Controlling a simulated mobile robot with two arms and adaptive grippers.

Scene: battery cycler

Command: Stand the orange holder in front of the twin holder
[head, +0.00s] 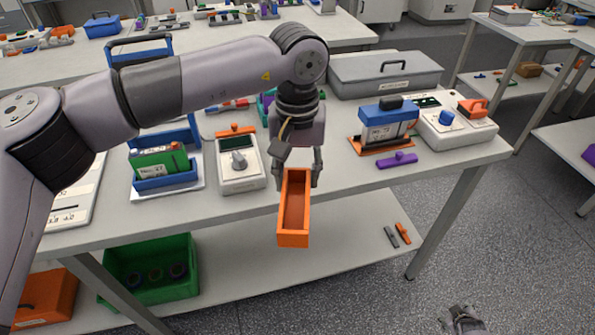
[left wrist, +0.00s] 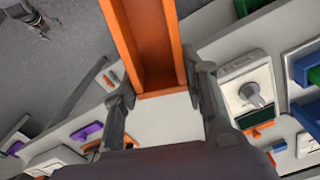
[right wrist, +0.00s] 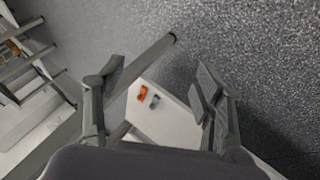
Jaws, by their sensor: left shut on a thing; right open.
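The orange holder (head: 293,238) is an open, long box. My left gripper (head: 295,180) is shut on its far end and holds it over the table's front edge, its open side facing the head camera. The left wrist view shows the holder (left wrist: 125,35) between the fingers (left wrist: 158,90). A blue holder (head: 168,182) with a green battery stands at the left of the table, and an orange base (head: 382,148) carries a blue battery at the right. I cannot tell which is the twin holder. My right gripper (head: 466,320) is open and empty, low over the floor (right wrist: 155,85).
A white device with a dial (head: 240,165) stands left of the held holder. A purple clamp (head: 397,160) lies at the right, and a grey case (head: 385,75) at the back. The tabletop (head: 345,172) right of the holder is clear. A green crate (head: 150,275) stands on the shelf below.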

